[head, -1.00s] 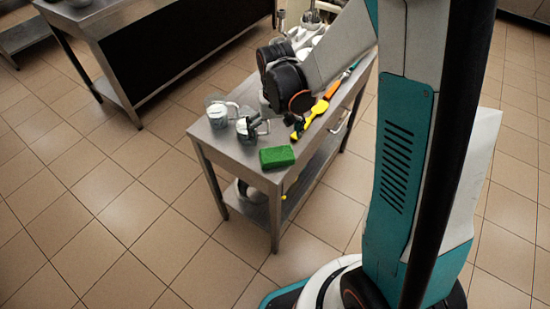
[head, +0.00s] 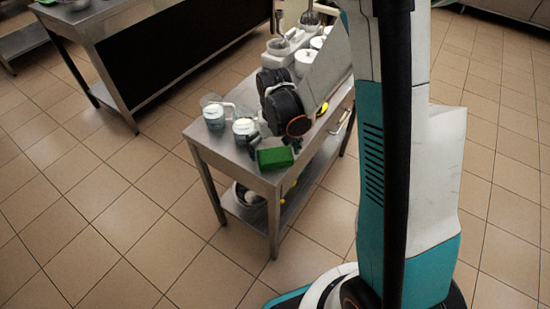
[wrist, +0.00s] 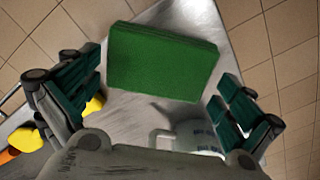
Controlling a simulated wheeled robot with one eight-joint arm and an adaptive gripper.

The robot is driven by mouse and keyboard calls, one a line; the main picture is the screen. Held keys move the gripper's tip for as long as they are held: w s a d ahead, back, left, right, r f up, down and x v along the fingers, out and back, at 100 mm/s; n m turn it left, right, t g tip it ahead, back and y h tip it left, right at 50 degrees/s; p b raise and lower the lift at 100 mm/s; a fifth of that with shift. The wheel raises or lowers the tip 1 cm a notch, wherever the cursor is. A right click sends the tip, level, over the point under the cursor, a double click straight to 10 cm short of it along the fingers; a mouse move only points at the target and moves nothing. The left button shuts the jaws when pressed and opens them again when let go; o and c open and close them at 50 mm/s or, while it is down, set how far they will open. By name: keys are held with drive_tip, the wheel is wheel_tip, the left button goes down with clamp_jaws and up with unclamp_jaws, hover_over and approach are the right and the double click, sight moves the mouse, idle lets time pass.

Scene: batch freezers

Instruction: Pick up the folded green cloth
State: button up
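The folded green cloth (head: 275,158) is a small block-like bundle at the near corner of the steel table. In the wrist view the cloth (wrist: 163,62) lies flat on the tabletop, just beyond and between my gripper's fingers. My gripper (wrist: 160,85) is open, with one dark green fingertip pad on each side of the picture. In the head view my gripper (head: 270,143) is down beside the cloth, mostly hidden behind it and under the arm. I cannot tell whether a finger touches the cloth.
A jug (wrist: 192,135) also shows below the cloth in the wrist view. Yellow utensils (wrist: 45,135) lie to the left there. White canisters (head: 306,62) stand farther back.

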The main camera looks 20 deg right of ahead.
sight(274, 153)
drive_tip(key=c, duration=0.6)
drive_tip(key=shift+c, duration=0.2)
drive_tip(key=shift+r, duration=0.1)
wheel_tip(274, 153, up, 20)
drive_tip(key=p, duration=0.7)
